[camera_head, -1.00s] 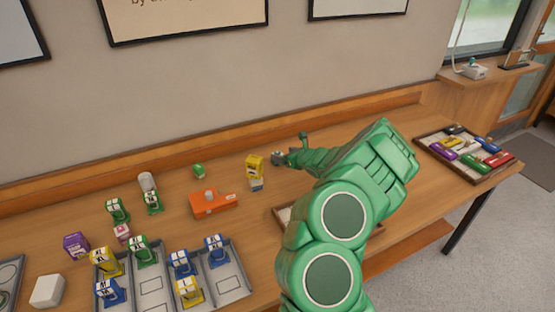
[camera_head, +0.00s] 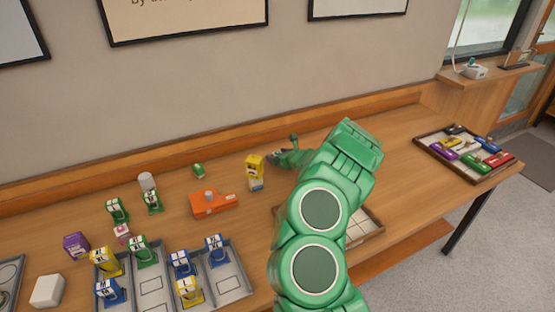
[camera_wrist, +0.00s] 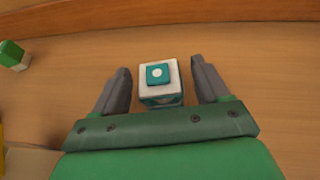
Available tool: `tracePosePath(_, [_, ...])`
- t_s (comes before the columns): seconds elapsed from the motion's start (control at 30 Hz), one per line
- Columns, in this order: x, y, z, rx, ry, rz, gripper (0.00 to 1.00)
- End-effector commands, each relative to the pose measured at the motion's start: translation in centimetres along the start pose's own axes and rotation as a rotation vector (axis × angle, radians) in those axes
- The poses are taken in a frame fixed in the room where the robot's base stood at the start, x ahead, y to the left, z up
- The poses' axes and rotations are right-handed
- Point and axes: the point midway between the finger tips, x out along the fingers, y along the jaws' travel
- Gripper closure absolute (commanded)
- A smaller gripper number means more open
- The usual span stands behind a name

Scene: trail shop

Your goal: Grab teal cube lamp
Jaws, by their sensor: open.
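The teal cube lamp (camera_wrist: 160,97) shows in the wrist view as a small white block with a teal square and white dot on top and teal on its side. It stands on the wooden bench. My gripper (camera_wrist: 160,68) is open, with one grey finger on each side of the cube. Small gaps show between the fingers and the cube, so it does not look gripped. In the head view my green arm reaches toward the back of the bench, and I cannot make out the cube there.
A yellow box (camera_head: 254,166) stands just left of my gripper, with a small green block (camera_head: 198,171) farther left. An orange device (camera_head: 212,204) lies nearer. Grey trays (camera_head: 149,289) with several small figures are at front left. A tray of colored items (camera_head: 432,151) sits right.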

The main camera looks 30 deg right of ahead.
Motion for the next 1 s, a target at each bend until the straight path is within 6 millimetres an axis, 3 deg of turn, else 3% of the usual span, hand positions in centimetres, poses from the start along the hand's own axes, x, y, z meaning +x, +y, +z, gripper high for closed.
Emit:
tracePosePath(0.23, [1.9, 0.1, -0.1, 0.000, 0.002, 0.002, 0.26])
tracePosePath(0.6, [2.3, 0.1, -0.1, 0.002, 0.001, 0.001, 0.27])
tracePosePath(0.9, [2.2, 0.1, 0.0, 0.001, 0.001, 0.000, 0.73])
tracePosePath(1.0, [2.2, 0.1, 0.0, 0.001, 0.001, 0.000, 0.83])
